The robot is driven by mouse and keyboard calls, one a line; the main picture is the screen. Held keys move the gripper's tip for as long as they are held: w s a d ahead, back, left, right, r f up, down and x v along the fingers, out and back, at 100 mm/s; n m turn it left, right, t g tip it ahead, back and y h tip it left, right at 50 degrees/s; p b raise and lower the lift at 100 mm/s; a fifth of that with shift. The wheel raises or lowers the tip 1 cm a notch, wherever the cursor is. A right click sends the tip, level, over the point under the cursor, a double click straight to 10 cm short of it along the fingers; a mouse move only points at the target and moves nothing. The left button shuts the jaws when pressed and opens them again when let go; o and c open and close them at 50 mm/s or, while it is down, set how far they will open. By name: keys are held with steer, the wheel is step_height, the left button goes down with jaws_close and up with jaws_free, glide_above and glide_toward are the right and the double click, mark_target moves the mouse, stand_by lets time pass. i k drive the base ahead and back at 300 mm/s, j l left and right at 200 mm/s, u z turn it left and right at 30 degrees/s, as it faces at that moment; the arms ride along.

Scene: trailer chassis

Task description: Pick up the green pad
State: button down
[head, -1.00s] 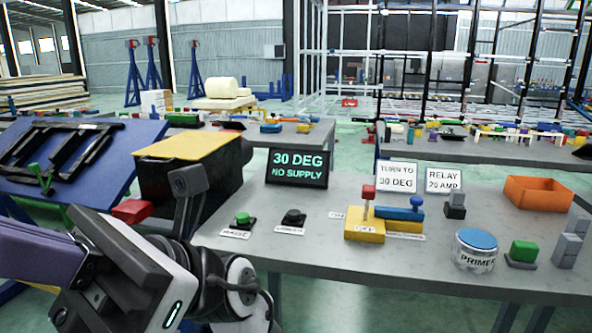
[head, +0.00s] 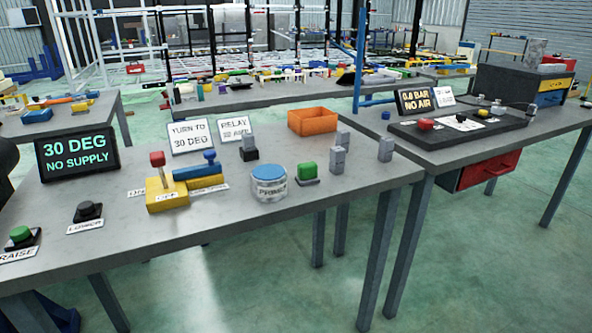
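A green round button (head: 20,234) on a dark base is at the table's left end, behind a label reading RAISE. My gripper is not in view.
Grey blocks (head: 338,158) stand just behind and right of the green block. An orange tray (head: 312,121), a yellow valve with red and blue handles (head: 168,193) and signs share the table. A second table (head: 440,160) stands to the right. Floor in front is clear.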

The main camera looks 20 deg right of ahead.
mark_target(307, 172)
steer(key=u, duration=1.05)
steer(key=z, duration=1.8)
steer(key=i+j, duration=0.2)
steer(key=i, duration=0.2)
steer(key=i+j, duration=0.25)
steer(key=i+j+u, duration=0.1)
steer(key=i, duration=0.4)
steer(key=j, duration=0.1)
